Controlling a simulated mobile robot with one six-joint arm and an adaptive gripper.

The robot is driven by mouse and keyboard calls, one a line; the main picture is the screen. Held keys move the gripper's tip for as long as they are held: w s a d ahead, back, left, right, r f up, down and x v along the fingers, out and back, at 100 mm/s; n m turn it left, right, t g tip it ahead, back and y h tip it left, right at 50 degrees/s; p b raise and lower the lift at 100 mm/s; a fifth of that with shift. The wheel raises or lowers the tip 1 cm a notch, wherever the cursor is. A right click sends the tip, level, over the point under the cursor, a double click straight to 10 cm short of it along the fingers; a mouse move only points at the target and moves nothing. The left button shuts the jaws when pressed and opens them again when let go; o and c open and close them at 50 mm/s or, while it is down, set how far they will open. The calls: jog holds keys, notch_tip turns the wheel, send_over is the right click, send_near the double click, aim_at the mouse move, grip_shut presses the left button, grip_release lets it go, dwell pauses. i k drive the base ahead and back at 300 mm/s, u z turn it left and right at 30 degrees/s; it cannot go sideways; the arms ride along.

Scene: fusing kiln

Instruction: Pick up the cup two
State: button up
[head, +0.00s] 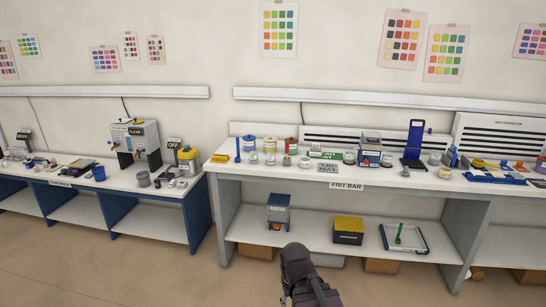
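No label reading cup two can be made out, so I cannot tell which vessel it is. Small cup-like vessels stand on both benches: a blue cup (99,173) and a grey cup (143,179) on the left bench, and small pale cups (304,162) on the frit bar (282,179). My gripper (297,258) shows as a dark shape at the bottom centre, in front of the frit bar's lower shelf and apart from the cups. Its fingers cannot be made out.
The floor (150,270) in front is clear.

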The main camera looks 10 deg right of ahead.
aim_at(271, 156)
jog(key=i, duration=2.75)
jog(key=z, duration=5.3)
jog(key=i, duration=0.1)
jog(key=u, duration=3.05)
